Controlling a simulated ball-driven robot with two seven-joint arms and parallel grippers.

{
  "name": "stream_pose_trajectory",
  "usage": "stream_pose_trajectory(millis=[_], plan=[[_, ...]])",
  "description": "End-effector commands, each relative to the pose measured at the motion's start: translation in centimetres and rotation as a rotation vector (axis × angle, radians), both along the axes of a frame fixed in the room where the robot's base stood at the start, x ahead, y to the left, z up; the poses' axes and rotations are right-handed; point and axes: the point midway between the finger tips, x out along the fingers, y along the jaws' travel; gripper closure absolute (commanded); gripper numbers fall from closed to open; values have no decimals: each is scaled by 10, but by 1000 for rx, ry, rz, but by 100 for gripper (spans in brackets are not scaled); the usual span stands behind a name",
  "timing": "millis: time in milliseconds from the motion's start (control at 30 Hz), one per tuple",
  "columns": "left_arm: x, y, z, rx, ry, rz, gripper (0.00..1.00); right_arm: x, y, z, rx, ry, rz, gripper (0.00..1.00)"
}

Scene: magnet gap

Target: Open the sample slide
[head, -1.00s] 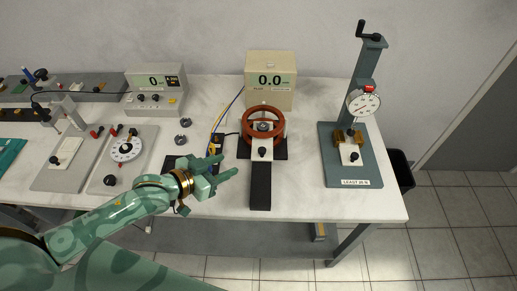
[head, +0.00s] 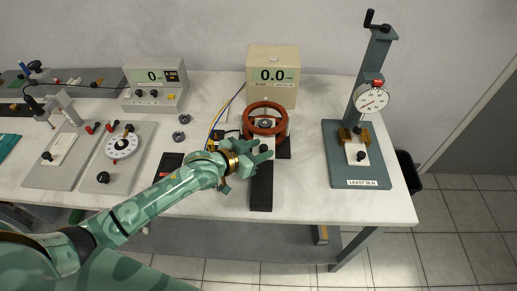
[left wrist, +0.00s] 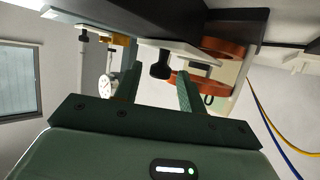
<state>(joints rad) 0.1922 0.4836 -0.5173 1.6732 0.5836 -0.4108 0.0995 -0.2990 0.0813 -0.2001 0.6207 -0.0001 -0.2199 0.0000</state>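The sample slide is a small pale plate with a black knob, at the front of the orange ring magnet (head: 267,108); in the head view my gripper mostly covers it. In the left wrist view, the slide's pale plate (left wrist: 185,50) and its black knob (left wrist: 160,66) show clearly, beside the orange rings (left wrist: 217,50). My left gripper (head: 267,153) is at the knob, above the black rail (head: 261,190). In the left wrist view the fingers of this gripper (left wrist: 159,88) are apart, with the knob appearing between them. I cannot tell whether they touch it. My right gripper is not in view.
A beige meter (head: 273,76) reading 0.0 stands behind the magnet. A force stand with a dial gauge (head: 373,99) is at the right. A dial box (head: 122,145) and a grey meter (head: 155,85) stand left. White bench is clear between magnet and stand.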

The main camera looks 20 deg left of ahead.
Motion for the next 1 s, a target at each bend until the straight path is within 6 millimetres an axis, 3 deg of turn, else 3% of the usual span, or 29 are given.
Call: stream_pose_trajectory(millis=[33, 133, 467, 1000], plan=[[0, 0, 0, 0, 0, 0, 74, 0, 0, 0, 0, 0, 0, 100], [0, 0, 0, 0, 0, 0, 100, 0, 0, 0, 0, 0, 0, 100], [-12, -3, 3, -1, 0, 0, 100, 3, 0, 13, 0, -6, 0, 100], [-115, -33, 6, -2, 2, 1, 100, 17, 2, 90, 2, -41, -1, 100]])
